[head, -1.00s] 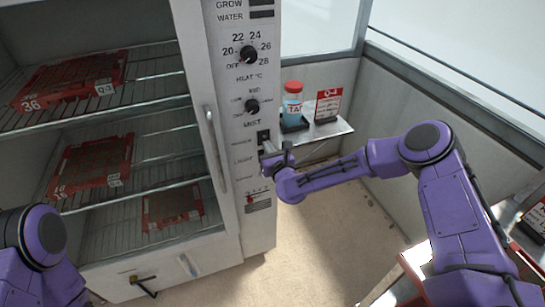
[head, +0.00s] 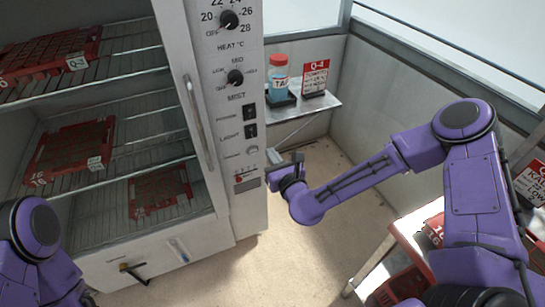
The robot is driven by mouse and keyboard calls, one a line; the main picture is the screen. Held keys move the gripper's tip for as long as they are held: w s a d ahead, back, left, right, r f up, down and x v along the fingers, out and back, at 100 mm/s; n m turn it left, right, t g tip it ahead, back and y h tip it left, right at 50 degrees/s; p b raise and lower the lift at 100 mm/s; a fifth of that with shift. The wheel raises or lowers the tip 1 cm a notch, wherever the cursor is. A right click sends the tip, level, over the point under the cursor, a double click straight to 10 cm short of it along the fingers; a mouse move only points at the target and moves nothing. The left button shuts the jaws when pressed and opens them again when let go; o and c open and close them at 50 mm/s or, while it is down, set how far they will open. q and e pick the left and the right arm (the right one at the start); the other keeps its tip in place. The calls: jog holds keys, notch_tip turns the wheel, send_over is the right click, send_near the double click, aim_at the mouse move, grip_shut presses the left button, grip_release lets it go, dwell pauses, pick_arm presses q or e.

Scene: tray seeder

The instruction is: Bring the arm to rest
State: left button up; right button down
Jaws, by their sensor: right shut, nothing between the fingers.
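My right arm reaches in from the right, and its purple links bend down toward the cabinet's control panel (head: 235,110). My right gripper (head: 272,172) is shut and empty. It hangs in front of the lower part of the panel, to the right of the light switch (head: 250,131) and below it, seemingly a little apart from the panel. My left arm shows only as purple links at the lower left edge, and its gripper is out of the picture.
The open cabinet holds red trays (head: 75,150) on wire racks. A small shelf (head: 315,105) carries a red-capped bottle (head: 277,80) and a red card (head: 316,78). A table with red trays (head: 436,228) stands at the lower right. The floor (head: 290,260) between is clear.

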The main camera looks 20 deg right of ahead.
jog(key=s+f+n+g, duration=0.9)
jog(key=s+f+n, duration=0.8)
jog(key=f+n, duration=0.25)
jog(key=s+d+f+n+g+h, duration=0.2)
jog(key=s+d+n, duration=0.2)
jog(key=s, duration=0.4)
jog(key=s+d+f+n+g+h, duration=0.2)
jog(key=s+d+f+n+g, duration=0.1)
jog(key=s+d+n, duration=0.2)
jog(key=s+d, duration=0.2)
jog(key=s, duration=0.2)
jog(key=shift+s+d, duration=0.15)
jog(key=shift+d, duration=0.05)
